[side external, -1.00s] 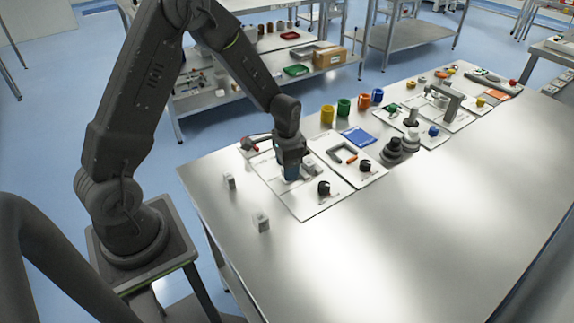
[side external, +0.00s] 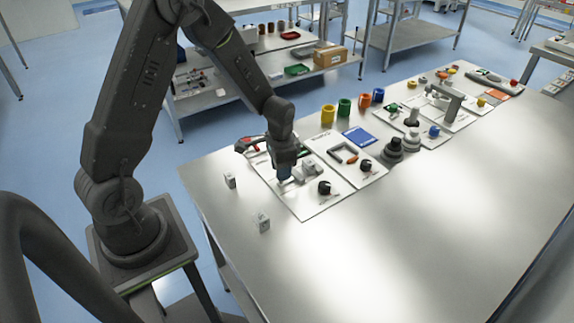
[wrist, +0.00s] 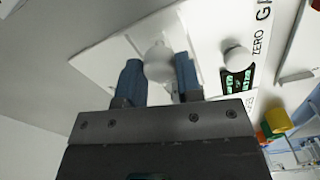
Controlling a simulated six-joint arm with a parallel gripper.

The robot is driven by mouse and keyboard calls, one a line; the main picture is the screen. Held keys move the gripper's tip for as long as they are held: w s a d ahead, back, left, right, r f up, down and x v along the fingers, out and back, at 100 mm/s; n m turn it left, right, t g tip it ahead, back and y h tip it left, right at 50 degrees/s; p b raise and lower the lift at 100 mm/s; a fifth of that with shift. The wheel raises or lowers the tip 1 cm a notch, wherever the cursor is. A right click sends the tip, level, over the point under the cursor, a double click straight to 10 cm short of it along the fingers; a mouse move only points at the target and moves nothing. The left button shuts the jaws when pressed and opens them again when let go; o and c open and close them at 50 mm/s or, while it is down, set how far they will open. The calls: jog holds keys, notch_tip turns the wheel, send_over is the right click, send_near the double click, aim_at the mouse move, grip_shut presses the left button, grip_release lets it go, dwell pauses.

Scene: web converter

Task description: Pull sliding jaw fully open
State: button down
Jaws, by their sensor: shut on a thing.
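My gripper (side external: 285,177) is low over the white panel (side external: 319,207) at the near left end of the bench. In the wrist view its two blue fingers (wrist: 158,80) stand on either side of a pale rounded knob (wrist: 158,60) and are shut on it. The knob seems to belong to the sliding jaw; the rest of the jaw is hard to make out. A small display with green digits (wrist: 237,82) lies to the right of the fingers, beside a pale round button (wrist: 237,57) and the printed word "ZERO".
A black knob (side external: 324,187) and grey blocks (side external: 309,167) stand close right of my gripper. A red-handled tool (side external: 247,144) lies behind it. The bench's right front is clear.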

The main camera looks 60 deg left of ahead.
jog(key=shift+s, duration=0.5)
jog(key=c, duration=0.8)
grip_release()
jog(key=shift+r, duration=0.1)
notch_tip(320, 180, up, 14)
jog(key=shift+f, duration=0.2)
